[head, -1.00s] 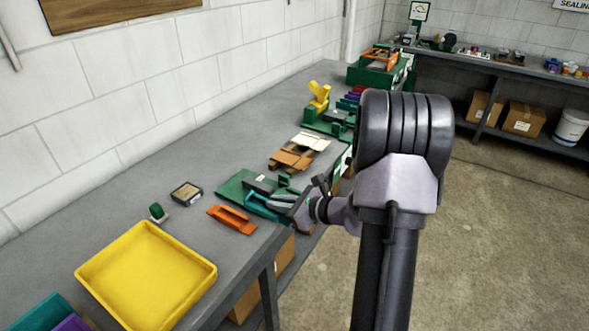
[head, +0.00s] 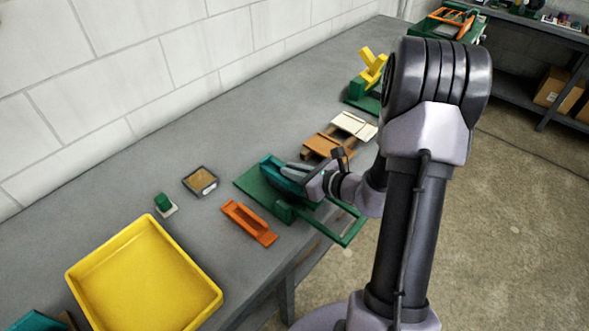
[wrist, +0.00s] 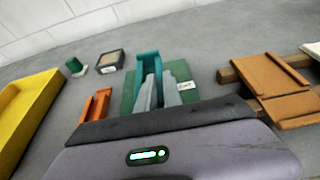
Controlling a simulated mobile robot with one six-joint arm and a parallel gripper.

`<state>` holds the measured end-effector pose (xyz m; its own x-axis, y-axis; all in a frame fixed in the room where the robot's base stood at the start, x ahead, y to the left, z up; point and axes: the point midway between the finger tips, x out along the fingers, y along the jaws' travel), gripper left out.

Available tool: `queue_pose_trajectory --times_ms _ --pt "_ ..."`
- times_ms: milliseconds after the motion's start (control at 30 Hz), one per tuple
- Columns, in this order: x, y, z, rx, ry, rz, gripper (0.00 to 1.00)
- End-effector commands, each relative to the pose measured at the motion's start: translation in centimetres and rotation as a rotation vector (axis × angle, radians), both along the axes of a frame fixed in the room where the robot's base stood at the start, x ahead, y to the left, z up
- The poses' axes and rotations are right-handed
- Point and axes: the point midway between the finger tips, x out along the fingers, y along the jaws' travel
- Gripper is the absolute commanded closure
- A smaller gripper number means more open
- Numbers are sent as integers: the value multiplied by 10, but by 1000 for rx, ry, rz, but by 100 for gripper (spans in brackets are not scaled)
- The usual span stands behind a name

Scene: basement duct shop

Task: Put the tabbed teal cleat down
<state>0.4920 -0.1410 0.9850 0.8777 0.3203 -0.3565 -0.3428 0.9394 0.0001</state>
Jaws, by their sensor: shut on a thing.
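My gripper (head: 302,180) is shut on the teal cleat (head: 272,166), a channel-shaped piece that sticks out beyond the fingertips. The cleat is over the far part of the green fixture plate (head: 257,192); I cannot tell whether it touches the plate. In the wrist view the cleat (wrist: 147,66) stands up between and past my grey fingers (wrist: 158,94), with the green plate (wrist: 129,98) around it. The fingers and wrist hide part of the cleat, and its tab is not clear. A green open frame (head: 347,235) extends from the fixture past the bench's front edge.
An orange channel piece (head: 248,222) lies left of the fixture. Farther left are a yellow tray (head: 82,262), a small box (head: 200,180) and a green block (head: 164,202). Brown panels (head: 322,146) and a white panel (head: 354,126) lie to the right. Bare bench shows behind.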

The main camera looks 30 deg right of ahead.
Motion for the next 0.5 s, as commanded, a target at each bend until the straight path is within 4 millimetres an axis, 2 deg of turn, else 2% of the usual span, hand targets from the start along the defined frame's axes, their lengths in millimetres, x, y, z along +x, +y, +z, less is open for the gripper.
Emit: queue_pose_trajectory --times_ms 33,200,333,367,400,467,500 --pt "-1 1 -9 -1 0 -2 100" --pt "0 1 -3 -1 -2 -2 100" --pt "0 1 -7 -1 -2 -2 100" --pt "0 1 -8 -1 -2 -2 88" --pt "0 1 -7 -1 -2 -2 80" --pt "0 1 -6 -1 -2 -2 68" --pt "0 1 -6 -1 -2 -2 68"
